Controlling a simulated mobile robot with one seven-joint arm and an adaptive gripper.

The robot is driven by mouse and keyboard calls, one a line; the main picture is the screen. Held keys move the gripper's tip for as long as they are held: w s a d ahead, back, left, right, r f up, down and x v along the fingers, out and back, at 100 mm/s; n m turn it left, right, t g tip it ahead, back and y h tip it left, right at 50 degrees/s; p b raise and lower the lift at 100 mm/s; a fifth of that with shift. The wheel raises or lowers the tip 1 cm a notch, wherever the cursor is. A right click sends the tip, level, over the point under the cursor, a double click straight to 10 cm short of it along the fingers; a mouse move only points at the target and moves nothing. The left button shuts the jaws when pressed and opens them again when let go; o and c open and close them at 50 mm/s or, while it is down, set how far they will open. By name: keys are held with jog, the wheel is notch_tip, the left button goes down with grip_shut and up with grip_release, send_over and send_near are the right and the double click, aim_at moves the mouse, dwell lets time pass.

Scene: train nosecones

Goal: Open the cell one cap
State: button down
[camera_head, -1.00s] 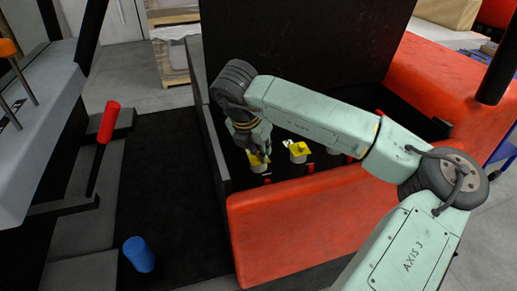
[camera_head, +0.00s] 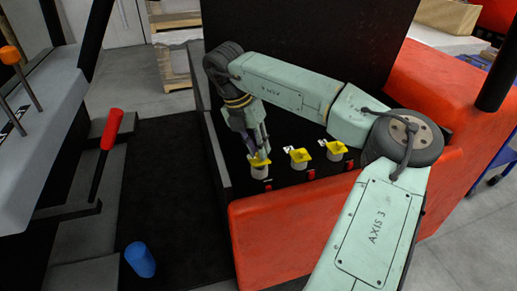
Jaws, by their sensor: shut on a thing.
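Three white cells with yellow caps stand in a row in the black bay of the red housing. My gripper (camera_head: 259,152) is at the leftmost cell (camera_head: 260,171), with its fingers shut on that cell's yellow cap (camera_head: 258,160). The fingers partly hide this cap, and I cannot tell how far it is turned or raised. The middle cell's cap (camera_head: 299,157) and the right cell's cap (camera_head: 335,150) are apart from my gripper. No number on the cells is readable.
The red housing (camera_head: 290,225) has a raised front wall before the cells. A tall black panel (camera_head: 310,35) stands behind them. Small red parts (camera_head: 311,174) sit beside the cells. At left are a red-handled lever (camera_head: 112,128), a blue cylinder (camera_head: 139,258) and an orange-knobbed lever (camera_head: 10,56).

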jog(key=shift+w+a+r+g+h+p, duration=0.15)
jog(key=shift+w+g+p, duration=0.15)
jog(key=shift+g, duration=0.15)
jog(key=shift+w+r+g+h+p, duration=0.1)
jog(key=shift+w+g+h+p, duration=0.15)
jog(key=shift+g, duration=0.2)
jog(key=shift+f, duration=0.1)
jog(key=c, duration=1.5)
grip_release()
jog(key=shift+o, duration=0.2)
